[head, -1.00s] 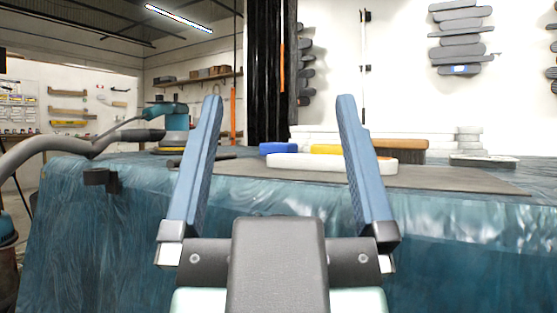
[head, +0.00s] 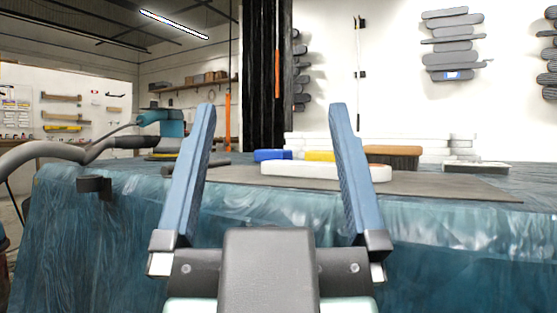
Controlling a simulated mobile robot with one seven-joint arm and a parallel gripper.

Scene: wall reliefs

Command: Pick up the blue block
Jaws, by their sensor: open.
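The blue block (head: 272,155) lies on the teal-covered workbench, toward its far side. It shows between my gripper's fingers, left of a yellow block (head: 320,156). A long white rounded piece (head: 325,172) lies in front of both and hides part of their lower sides. My gripper (head: 272,110) is open and empty. Its two blue fingers stand wide apart in front of the bench's near edge, nearer to me than the block.
The workbench (head: 290,240) has a grey mat (head: 440,186) on top. A brown-topped brush (head: 393,155) and white stacked pieces (head: 462,147) stand to the right. A teal sander (head: 165,125) with a grey hose stands at the left.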

